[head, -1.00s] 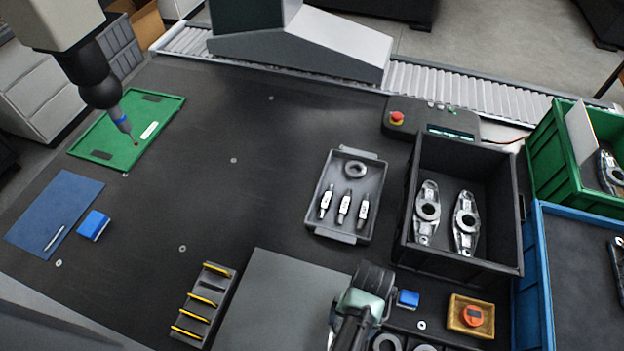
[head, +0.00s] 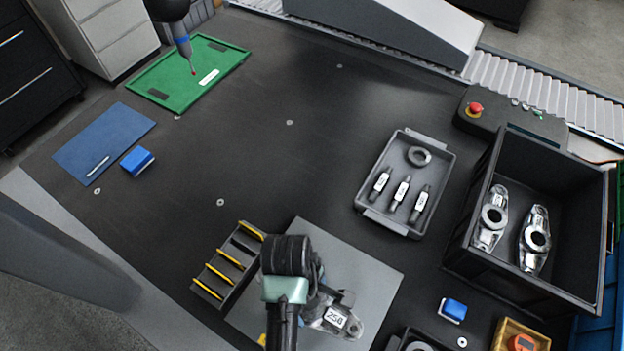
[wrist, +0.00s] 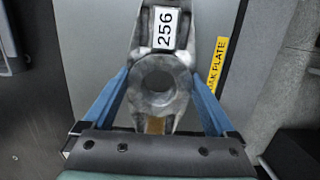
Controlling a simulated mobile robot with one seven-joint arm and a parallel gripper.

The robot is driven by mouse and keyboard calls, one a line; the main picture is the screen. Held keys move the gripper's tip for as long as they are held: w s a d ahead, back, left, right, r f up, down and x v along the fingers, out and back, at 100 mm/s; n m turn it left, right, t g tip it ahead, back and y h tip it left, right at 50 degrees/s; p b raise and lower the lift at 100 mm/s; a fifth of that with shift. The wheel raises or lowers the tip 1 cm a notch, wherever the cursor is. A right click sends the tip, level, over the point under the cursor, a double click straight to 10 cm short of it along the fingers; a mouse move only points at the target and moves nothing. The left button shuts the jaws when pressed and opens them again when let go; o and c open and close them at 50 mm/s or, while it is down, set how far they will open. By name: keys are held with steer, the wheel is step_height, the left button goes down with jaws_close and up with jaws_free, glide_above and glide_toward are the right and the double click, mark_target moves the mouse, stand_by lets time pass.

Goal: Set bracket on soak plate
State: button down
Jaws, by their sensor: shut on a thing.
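The bracket (wrist: 158,85) is a grey metal part with a round hub and a white label reading 256. My gripper (wrist: 160,95) is shut on it, with blue fingers on either side of the hub in the wrist view. In the head view the bracket (head: 335,318) sticks out to the right of my gripper (head: 312,308), and my arm hides part of it. The soak plate (head: 365,270) is a flat grey plate beneath them. Its yellow label shows in the wrist view (wrist: 216,65). I cannot tell whether the bracket touches the plate.
A slotted rack (head: 228,265) with yellow edges stands beside the plate on the left. A grey tray (head: 372,215) and a dark bin (head: 520,290) with two similar brackets are to the right. A blue block (head: 453,309) lies nearby. The table's middle is clear.

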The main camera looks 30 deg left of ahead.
mark_target(310, 307)
steer(key=shift+f, duration=2.95)
steer(key=shift+f, duration=0.1)
jaws_free()
steer(key=shift+b, duration=0.3)
step_height(310, 307, up, 12)
steer(key=a+p, duration=0.1)
steer(key=shift+a, duration=0.4)
